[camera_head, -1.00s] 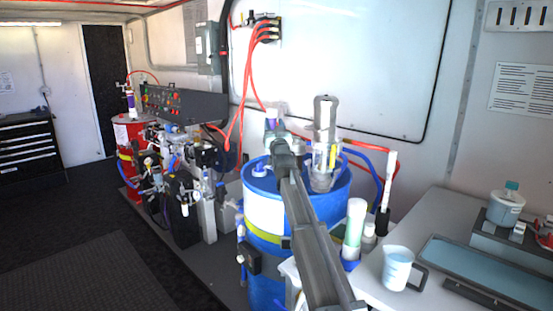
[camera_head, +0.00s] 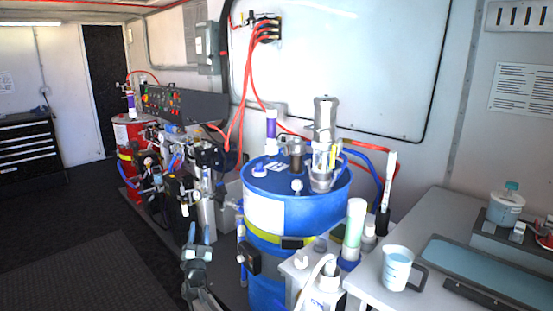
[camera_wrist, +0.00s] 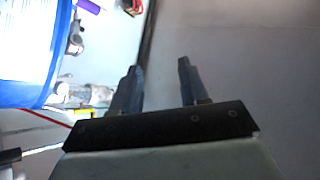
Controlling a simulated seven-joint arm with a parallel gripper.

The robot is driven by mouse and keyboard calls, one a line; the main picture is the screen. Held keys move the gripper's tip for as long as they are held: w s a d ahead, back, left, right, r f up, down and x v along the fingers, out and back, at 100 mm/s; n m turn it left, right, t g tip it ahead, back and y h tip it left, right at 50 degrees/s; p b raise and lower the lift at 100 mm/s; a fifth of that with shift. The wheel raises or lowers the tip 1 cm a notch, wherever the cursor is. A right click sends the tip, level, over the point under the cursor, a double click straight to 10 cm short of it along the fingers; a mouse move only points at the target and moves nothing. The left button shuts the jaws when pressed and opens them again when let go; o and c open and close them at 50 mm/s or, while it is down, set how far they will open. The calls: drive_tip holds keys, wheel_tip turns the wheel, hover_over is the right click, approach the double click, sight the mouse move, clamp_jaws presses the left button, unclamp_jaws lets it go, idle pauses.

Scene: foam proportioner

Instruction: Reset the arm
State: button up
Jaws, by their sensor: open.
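My gripper (camera_head: 198,235) is in the lower middle of the head view, left of the blue drum (camera_head: 265,225) and above the dark floor. Its two fingers point up in the picture. In the wrist view my gripper (camera_wrist: 157,70) shows its two dark fingers apart, with nothing between them. The blue drum (camera_wrist: 40,95) also fills the left edge of the wrist view, clear of the fingers.
The pump machinery (camera_head: 170,165) with its control panel (camera_head: 185,103) stands behind my gripper. A grey table (camera_head: 430,285) at the right holds a measuring jug (camera_head: 397,268). Red hoses (camera_head: 243,110) hang from the wall. The floor at left (camera_head: 70,245) is clear.

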drive_tip(key=s+d+f+n+g+y, duration=0.25)
drive_tip(key=d+f+g, duration=0.2)
drive_tip(key=f, duration=0.75)
drive_tip(key=s+d+f+n+g+y, duration=0.1)
drive_tip(key=d+f+n+g, duration=0.4)
drive_tip(key=f, duration=0.8)
drive_tip(key=s+d+f+g+h, duration=0.1)
drive_tip(key=s+d+f+g, duration=0.2)
drive_tip(key=s+d+f, duration=0.5)
drive_tip(key=s+d+f+g, duration=0.45)
drive_tip(key=d+f, duration=0.25)
drive_tip(key=f, duration=0.3)
drive_tip(key=s+d+f+g+h, duration=0.1)
drive_tip(key=s+d+f+g, duration=0.2)
drive_tip(key=s+d+f, duration=0.5)
drive_tip(key=s+d+f+g+h, duration=0.1)
drive_tip(key=s+d+g, duration=0.3)
drive_tip(key=s, duration=0.8)
drive_tip(key=s+d+r+g, duration=0.1)
drive_tip(key=s+d+g, duration=0.2)
drive_tip(key=s, duration=0.5)
drive_tip(key=s+d+m+g+h, duration=0.1)
drive_tip(key=s+d+g, duration=0.1)
drive_tip(key=s, duration=0.7)
drive_tip(key=s+d+r+g, duration=0.1)
drive_tip(key=s+d+g, duration=0.2)
drive_tip(key=s, duration=0.6)
drive_tip(key=shift+s+d+r+g, duration=0.2)
drive_tip(key=shift+d+r+g, duration=0.1)
drive_tip(key=shift+d+r, duration=0.1)
